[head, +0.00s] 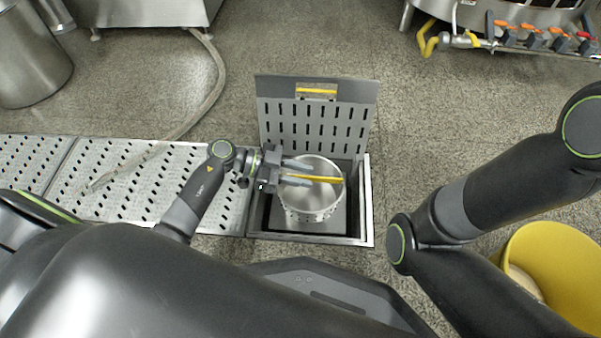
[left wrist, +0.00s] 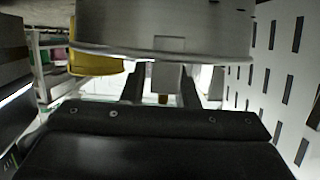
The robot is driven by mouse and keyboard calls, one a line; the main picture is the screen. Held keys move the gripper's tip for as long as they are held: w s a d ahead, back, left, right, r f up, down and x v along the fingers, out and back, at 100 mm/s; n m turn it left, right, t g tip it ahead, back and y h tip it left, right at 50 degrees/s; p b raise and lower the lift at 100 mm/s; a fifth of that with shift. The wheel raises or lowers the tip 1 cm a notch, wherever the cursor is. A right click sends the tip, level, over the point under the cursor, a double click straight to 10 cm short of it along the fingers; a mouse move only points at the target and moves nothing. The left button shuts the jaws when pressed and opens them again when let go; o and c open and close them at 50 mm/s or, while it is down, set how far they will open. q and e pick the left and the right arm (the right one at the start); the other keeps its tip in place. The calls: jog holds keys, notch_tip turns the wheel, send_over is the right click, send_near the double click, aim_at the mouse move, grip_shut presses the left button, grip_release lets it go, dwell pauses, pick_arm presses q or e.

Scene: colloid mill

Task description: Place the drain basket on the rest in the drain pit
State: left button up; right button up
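The drain basket (head: 312,205) is a round pale metal bucket with small holes and a yellow bar handle (head: 322,179) across its top. In the head view it sits inside the square drain pit (head: 368,205) and looks upright. The rest beneath it is hidden, so I cannot tell whether it is seated on it. My left gripper (head: 298,175) is over the basket's left rim, its fingers spread apart on either side of the handle with gaps visible. In the left wrist view the basket wall (left wrist: 160,25) fills the top. My right gripper is out of view.
The slotted pit cover (head: 315,125) stands raised behind the pit. Perforated channel grates (head: 130,180) run left of it. A hose (head: 210,85) lies on the floor behind. A yellow bin (head: 560,265) stands at lower right. Floor right of the pit is clear.

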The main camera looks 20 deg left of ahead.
pick_arm(q)
jog(key=shift+a+r, duration=0.15)
jog(key=shift+r, duration=0.1)
jog(key=p+v, duration=0.7)
jog(key=v, duration=0.4)
jog(key=shift+s+a+p, duration=0.15)
jog(key=shift+a+p, duration=0.15)
jog(key=shift+p, duration=0.1)
